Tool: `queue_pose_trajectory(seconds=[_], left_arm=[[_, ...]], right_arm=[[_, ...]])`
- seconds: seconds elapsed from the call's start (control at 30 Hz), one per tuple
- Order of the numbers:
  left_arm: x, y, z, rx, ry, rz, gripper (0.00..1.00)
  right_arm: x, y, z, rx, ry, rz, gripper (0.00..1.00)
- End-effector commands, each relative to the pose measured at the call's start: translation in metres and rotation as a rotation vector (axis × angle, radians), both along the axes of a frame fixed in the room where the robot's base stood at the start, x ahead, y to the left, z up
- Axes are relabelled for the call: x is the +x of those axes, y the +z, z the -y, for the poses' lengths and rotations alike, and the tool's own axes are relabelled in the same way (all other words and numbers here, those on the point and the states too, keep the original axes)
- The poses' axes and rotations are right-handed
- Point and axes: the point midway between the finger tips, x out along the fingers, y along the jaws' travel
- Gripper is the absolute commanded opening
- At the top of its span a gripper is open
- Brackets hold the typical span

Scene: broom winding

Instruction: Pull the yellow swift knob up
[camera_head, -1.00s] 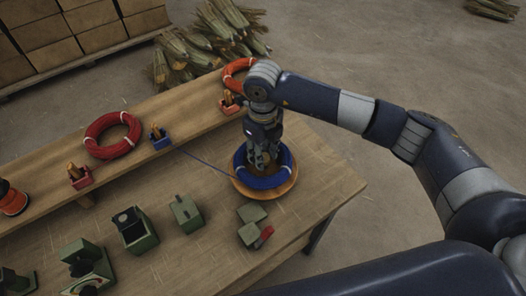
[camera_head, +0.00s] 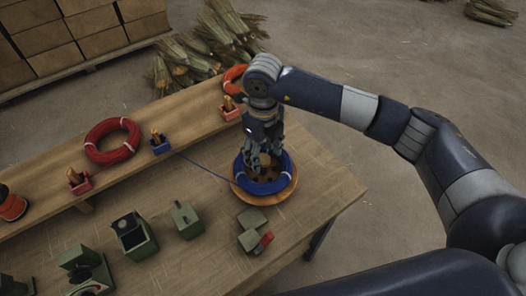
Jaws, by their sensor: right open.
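A round wooden swift plate (camera_head: 291,194) with a blue coil (camera_head: 268,188) on it sits near the right end of the workbench. My right gripper (camera_head: 261,168) points down over the middle of the coil, its fingers open. Bare wood with dark holes shows inside the coil beside the fingers. I cannot make out the yellow swift knob; the gripper covers the middle of the plate. My left gripper is not in view.
A blue strand (camera_head: 203,166) runs from the coil to a blue clip holder (camera_head: 160,144). A red coil (camera_head: 112,140) lies on the raised shelf. Green devices (camera_head: 134,235) stand at the front left, and a green piece with a red lever (camera_head: 264,241) stands just in front of the plate.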

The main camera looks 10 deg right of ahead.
Motion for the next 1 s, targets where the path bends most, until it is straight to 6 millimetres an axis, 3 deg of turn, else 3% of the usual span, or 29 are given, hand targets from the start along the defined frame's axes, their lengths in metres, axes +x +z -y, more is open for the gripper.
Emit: queue_pose_trajectory(seconds=[0.6,1.0], left_arm=[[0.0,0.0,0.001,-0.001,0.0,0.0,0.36],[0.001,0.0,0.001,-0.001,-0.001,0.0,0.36]], right_arm=[[0.0,0.108,0.0,0.001,0.0,0.004,0.54],[0.0,0.119,0.0,0.0,0.0,0.002,0.54]])
